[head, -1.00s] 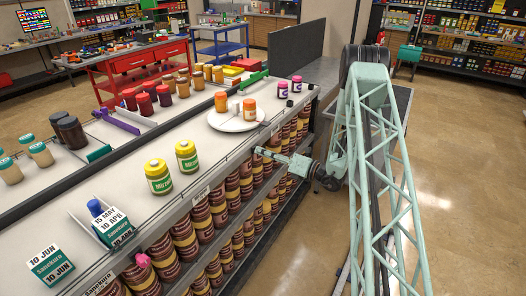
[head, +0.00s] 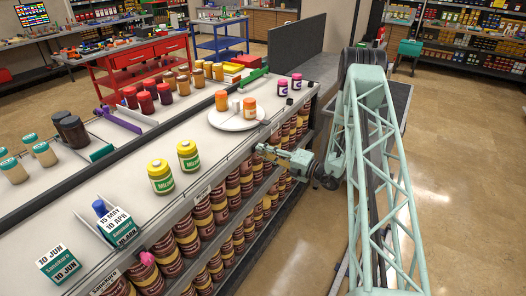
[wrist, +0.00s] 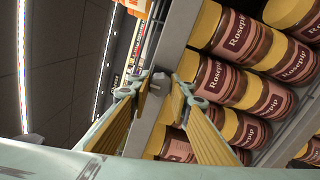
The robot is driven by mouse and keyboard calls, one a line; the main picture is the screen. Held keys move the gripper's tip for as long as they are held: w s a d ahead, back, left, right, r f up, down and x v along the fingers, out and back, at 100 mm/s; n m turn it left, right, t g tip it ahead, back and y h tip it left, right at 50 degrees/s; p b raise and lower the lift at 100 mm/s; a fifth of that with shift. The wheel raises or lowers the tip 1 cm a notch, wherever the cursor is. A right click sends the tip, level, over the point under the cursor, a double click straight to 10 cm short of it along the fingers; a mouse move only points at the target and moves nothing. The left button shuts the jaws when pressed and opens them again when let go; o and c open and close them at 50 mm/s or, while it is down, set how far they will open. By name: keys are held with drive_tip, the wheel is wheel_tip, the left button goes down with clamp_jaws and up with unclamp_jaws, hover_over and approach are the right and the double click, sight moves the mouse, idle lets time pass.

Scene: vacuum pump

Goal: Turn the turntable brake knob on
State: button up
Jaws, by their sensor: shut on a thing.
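The brake knob (wrist: 156,77) is a small grey piece at the shelf's front edge in the wrist view. My gripper (wrist: 159,88) has its yellow-padded fingers on either side of the knob, shut on it. In the head view my gripper (head: 262,150) is at the counter's front edge just below the turntable. The knob is hidden there, and its on or off marking cannot be read.
Several brown Rosepip jars (wrist: 250,85) with yellow lids fill the shelves below the counter, close to my gripper. Two yellow-lidded jars (head: 188,155) stand to the left on the counter (head: 130,185). Open floor (head: 290,255) lies in front of the shelves.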

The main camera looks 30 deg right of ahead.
idle(0.4)
drive_tip(key=o, duration=0.9)
drive_tip(key=shift+s+d, duration=0.1)
drive_tip(key=shift+s, duration=0.05)
drive_tip(key=shift+v, duration=5.85)
